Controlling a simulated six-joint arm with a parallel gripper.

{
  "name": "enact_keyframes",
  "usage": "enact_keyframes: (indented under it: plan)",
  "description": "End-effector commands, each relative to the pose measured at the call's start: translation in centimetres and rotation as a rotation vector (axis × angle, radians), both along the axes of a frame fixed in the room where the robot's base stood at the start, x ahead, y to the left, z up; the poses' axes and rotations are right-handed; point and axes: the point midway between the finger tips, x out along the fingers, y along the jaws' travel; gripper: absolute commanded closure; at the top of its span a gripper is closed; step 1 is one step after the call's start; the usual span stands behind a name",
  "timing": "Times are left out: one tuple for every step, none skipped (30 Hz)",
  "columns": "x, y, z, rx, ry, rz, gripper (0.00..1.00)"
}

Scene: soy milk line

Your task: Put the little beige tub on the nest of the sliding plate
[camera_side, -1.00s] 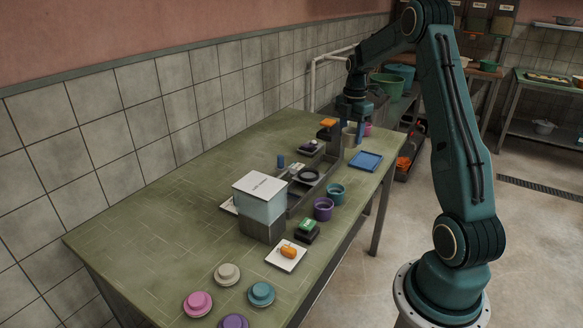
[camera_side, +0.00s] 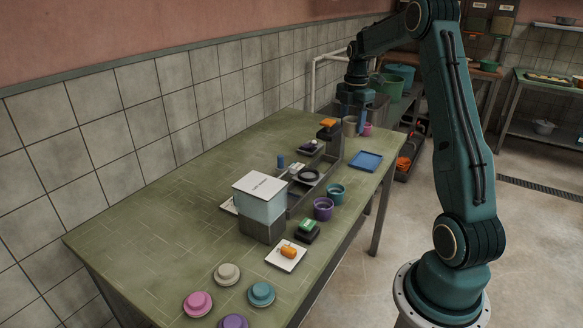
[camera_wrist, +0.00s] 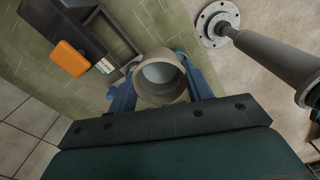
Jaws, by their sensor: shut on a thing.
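The little beige tub (camera_side: 349,128) is at the far end of the green table, between the blue fingers of my gripper (camera_side: 352,117). In the wrist view the round, open tub (camera_wrist: 160,97) sits between the two fingers (camera_wrist: 160,88), which are shut on its sides. It looks slightly raised off the table. A dark ring (camera_side: 309,175) lies on the grey sliding plate along the rail in mid-table; it looks like the nest and appears empty.
A pink tub (camera_side: 367,130) stands close to the beige one. A purple tub (camera_side: 323,209) and a teal tub (camera_side: 335,191) stand beside the rail. A grey post with an orange top (camera_side: 327,123) and a white-lidded box (camera_side: 260,203) rise along the line. A blue tray (camera_side: 365,161) lies near the edge.

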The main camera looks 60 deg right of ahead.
Motion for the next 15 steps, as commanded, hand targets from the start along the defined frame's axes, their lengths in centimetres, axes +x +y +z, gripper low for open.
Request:
enact_keyframes:
  plan:
    - [0.2,0.0,0.0,0.0,0.0,0.004,0.72]
    - [0.3,0.1,0.1,0.0,-0.001,0.008,0.72]
    - [0.5,0.1,0.1,0.0,-0.001,0.014,0.72]
    - [0.7,0.2,0.2,0.0,-0.001,0.021,0.72]
    - [1.0,0.2,0.3,0.0,-0.001,0.029,0.72]
    - [1.4,0.4,0.4,0.0,0.0,0.042,0.72]
    - [1.8,0.5,0.5,0.0,0.0,0.053,0.72]
    - [2.2,0.6,0.7,0.0,-0.001,0.065,0.72]
    - [2.9,0.8,0.9,0.0,-0.001,0.085,0.72]
    - [3.4,1.0,1.1,0.0,-0.001,0.102,0.72]
    - [3.9,1.1,1.2,-0.001,-0.002,0.118,0.72]
    - [4.7,1.4,1.5,-0.001,-0.002,0.141,0.72]
    - [5.3,1.7,1.7,0.0,-0.001,0.16,0.72]
    - [5.9,1.9,1.9,-0.001,-0.002,0.179,0.72]
    - [6.6,2.2,2.2,-0.001,-0.002,0.203,0.72]
